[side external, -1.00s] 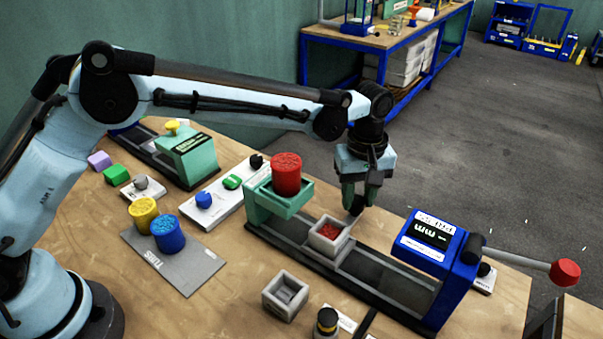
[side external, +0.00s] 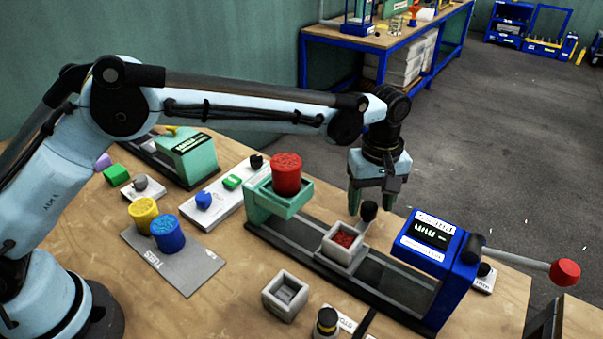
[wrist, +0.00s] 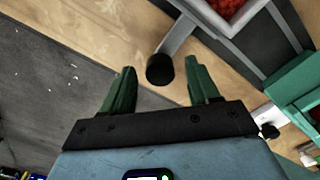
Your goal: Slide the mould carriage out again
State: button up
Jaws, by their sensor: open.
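The mould carriage (side external: 340,257) sits on the dark rail track, between the green hopper stand and the blue press head. It carries a pale square mould (side external: 329,246) with red granules (side external: 344,239) inside. A black knob (side external: 369,211) stands out on a handle at the carriage's far side. My gripper (side external: 372,202) is open, pointing down at the knob. In the wrist view the knob (wrist: 160,69) lies between my two green fingertips, with a gap on each side. The mould's corner (wrist: 232,18) shows at the top there.
The blue press head (side external: 430,245) with a red-tipped lever (side external: 564,272) stands to the right. A red canister (side external: 286,175) sits on the green hopper stand (side external: 262,199) to the left. An empty mould (side external: 285,296) stands in front of the track.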

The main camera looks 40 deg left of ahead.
notch_tip(320, 180, up, 12)
dwell(0.5)
jog(key=s+a+r+m+t, duration=0.2)
jog(key=s+a, duration=0.2)
jog(key=a, duration=0.4)
jog(key=s+a+r+m+t, duration=0.2)
jog(key=s+a+r+m, duration=0.1)
jog(key=a, duration=0.5)
jog(key=s+a+f+m+t, duration=0.3)
jog(key=s+a+f, duration=0.5)
jog(key=s, duration=0.3)
jog(key=shift+s+a+m, duration=0.35)
jog(key=shift+a+m, duration=0.15)
jog(key=shift+a, duration=0.1)
